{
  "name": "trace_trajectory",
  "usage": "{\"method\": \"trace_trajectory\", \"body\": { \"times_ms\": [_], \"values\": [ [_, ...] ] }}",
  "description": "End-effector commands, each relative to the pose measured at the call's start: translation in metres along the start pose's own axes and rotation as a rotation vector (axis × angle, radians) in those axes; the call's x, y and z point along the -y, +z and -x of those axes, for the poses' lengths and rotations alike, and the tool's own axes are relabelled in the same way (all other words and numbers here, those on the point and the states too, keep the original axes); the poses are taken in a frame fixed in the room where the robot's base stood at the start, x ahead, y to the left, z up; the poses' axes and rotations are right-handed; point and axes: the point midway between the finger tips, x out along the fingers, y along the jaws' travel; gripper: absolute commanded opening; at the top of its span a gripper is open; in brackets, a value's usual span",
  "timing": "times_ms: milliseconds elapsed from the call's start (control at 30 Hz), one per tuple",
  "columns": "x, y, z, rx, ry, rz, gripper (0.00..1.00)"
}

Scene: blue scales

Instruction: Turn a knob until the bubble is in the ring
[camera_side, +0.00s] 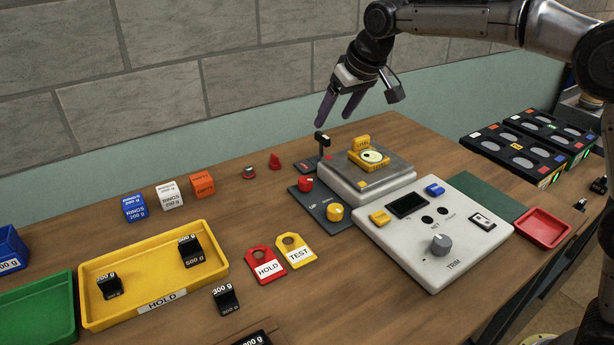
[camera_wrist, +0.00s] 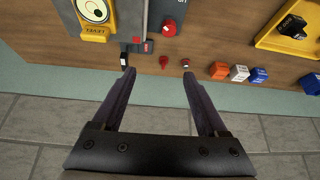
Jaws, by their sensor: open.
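My gripper (camera_side: 341,107) is open and empty, raised above the back edge of the table; its two dark fingers also show in the wrist view (camera_wrist: 158,75). A yellow level (camera_side: 369,158) with a round white vial lies on the grey scale's plate (camera_side: 392,176); it also shows in the wrist view (camera_wrist: 95,15). The bubble's exact place in the ring is too small to tell. A red knob (camera_side: 306,184) and a yellow knob (camera_side: 334,212) stand on a dark panel left of the scale. A grey TRIM knob (camera_side: 440,244) is on the white console (camera_side: 465,225).
A black-topped post (camera_side: 322,142) stands behind the scale. A red cone (camera_side: 274,162) and coloured blocks (camera_side: 170,195) line the back. Red HOLD (camera_side: 266,266) and yellow TEST (camera_side: 296,252) tags lie in front. A yellow tray (camera_side: 150,249) holds black weights.

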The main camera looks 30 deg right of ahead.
Motion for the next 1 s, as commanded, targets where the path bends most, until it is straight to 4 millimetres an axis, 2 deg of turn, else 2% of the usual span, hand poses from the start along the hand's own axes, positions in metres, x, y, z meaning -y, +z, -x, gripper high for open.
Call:
{"method": "trace_trajectory", "body": {
  "times_ms": [33,133,200,467,800,1000],
  "values": [
    [0.006,0.0,-0.02,0.025,-0.001,0.01,0.76],
    [0.013,0.005,-0.047,0.065,-0.002,0.022,0.76],
    [0.016,0.011,-0.059,0.089,-0.002,0.028,0.76],
    [0.02,0.017,-0.085,0.102,-0.003,0.034,0.76],
    [0.019,0.024,-0.15,0.103,-0.002,0.034,0.76],
    [0.019,0.026,-0.182,0.101,-0.002,0.034,0.76]
  ]
}}
